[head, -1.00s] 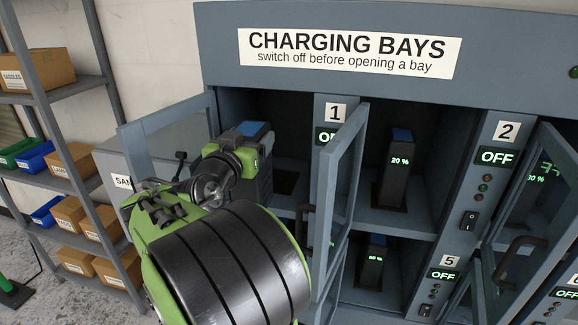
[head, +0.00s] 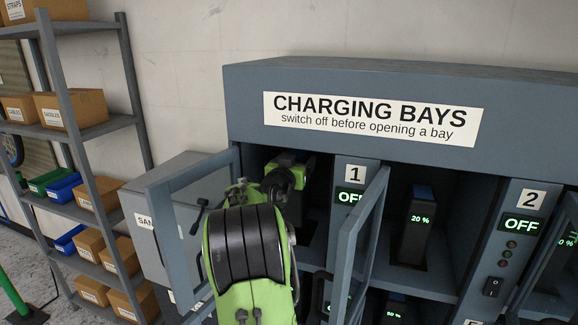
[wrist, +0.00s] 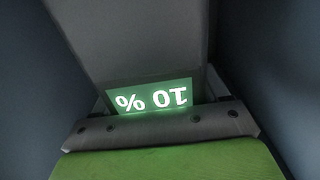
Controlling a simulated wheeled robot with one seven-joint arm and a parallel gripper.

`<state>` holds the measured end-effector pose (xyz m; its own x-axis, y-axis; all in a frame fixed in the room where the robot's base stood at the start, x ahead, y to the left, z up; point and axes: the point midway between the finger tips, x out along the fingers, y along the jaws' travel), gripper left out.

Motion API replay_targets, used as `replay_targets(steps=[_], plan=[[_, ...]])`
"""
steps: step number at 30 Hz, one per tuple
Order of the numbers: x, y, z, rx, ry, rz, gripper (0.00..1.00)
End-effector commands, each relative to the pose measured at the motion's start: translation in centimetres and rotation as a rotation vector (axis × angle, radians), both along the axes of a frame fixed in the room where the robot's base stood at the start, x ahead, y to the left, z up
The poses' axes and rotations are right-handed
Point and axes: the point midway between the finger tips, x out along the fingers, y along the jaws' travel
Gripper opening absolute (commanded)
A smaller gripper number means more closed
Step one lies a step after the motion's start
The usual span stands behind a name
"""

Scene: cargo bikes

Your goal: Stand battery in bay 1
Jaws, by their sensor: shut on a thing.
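A grey battery (wrist: 140,40) fills the upper part of the wrist view, its lit display reading 10 %, upside down in that picture. My gripper (head: 284,176) is shut on it and reaches into the open left compartment, bay 1 (head: 254,166). The gripper's dark pad and green body also show in the wrist view (wrist: 165,126). In the head view my arm and gripper hide most of the battery and the bay floor. I cannot tell whether the battery's base touches the floor. The bay 1 panel (head: 355,174) reads OFF, and its glazed door (head: 172,222) stands open to the left.
The open door of bay 2 (head: 362,222) juts out just right of my arm. Bay 2 holds a battery (head: 418,225) reading 20 %. A grey cabinet (head: 140,205) and a shelf rack with boxes (head: 72,108) stand to the left.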

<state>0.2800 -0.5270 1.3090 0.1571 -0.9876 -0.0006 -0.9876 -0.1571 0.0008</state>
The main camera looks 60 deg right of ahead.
Motion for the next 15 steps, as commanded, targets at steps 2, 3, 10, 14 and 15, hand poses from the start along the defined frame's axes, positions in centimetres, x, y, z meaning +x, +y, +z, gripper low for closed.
replay_targets(steps=[2, 3, 10, 14, 15], plan=[[0.1, -1.1, 0.7, -0.011, -0.005, -0.002, 0.00], [0.1, -1.6, 0.6, -0.011, -0.004, -0.003, 0.00], [0.4, -2.9, -0.6, -0.009, -0.002, 0.000, 0.00], [0.4, -2.9, -1.5, -0.010, -0.003, -0.001, 0.00], [0.4, -2.9, -1.8, -0.010, -0.003, -0.001, 0.00]])
